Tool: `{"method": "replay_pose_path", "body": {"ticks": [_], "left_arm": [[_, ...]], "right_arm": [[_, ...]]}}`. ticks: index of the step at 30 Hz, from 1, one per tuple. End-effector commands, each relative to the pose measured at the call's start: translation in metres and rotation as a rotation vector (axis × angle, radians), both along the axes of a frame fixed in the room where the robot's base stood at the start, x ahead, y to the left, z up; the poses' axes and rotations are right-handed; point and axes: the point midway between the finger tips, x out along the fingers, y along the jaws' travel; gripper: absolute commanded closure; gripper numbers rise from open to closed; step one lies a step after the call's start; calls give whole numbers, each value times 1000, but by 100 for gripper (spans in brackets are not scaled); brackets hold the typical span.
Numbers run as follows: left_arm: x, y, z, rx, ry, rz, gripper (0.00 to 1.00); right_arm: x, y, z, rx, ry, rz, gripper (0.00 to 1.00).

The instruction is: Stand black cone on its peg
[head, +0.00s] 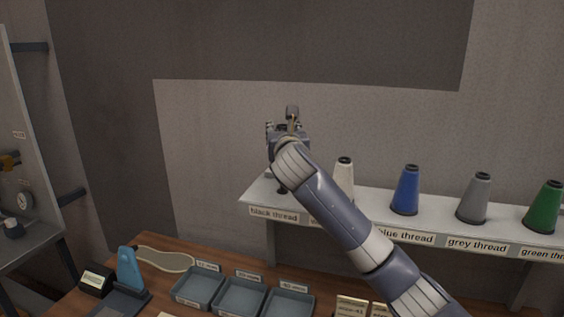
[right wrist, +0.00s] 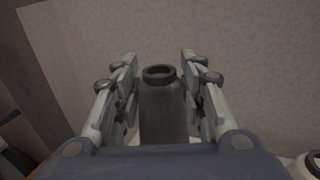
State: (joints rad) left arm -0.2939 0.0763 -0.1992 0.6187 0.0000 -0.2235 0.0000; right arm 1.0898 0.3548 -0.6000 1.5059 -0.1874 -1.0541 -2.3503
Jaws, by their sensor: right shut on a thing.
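My right gripper (head: 290,124) is above the left end of the thread shelf, over the "black thread" label (head: 273,215). In the right wrist view its two fingers (right wrist: 160,85) are shut on the black cone (right wrist: 163,112). The cone looks dark grey-black with a black ring at its narrow top, and it stands about upright between the fingers. In the head view my gripper and arm hide most of the cone. The peg is not clearly visible, and I cannot tell whether the cone's base touches the shelf. My left gripper is not in view.
The shelf (head: 258,190) also holds a white cone (head: 345,178), a blue cone (head: 407,190), a grey cone (head: 475,198) and a green cone (head: 545,208). The white one is closest to my gripper. Below are blue-grey trays (head: 240,296) on a wooden bench.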

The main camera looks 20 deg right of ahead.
Motion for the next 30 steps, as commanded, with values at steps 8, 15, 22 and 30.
{"method": "replay_pose_path", "body": {"ticks": [8, 15, 22, 30], "left_arm": [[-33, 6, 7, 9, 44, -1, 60], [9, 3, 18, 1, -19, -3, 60], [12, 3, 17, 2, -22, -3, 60], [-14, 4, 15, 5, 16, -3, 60]], "right_arm": [[0, 0, -29, 0, -1, -1, 100], [0, 0, -61, 1, -1, 0, 100], [0, 0, -65, -1, -4, 0, 100], [0, -1, -70, 1, -2, -1, 55]]}}
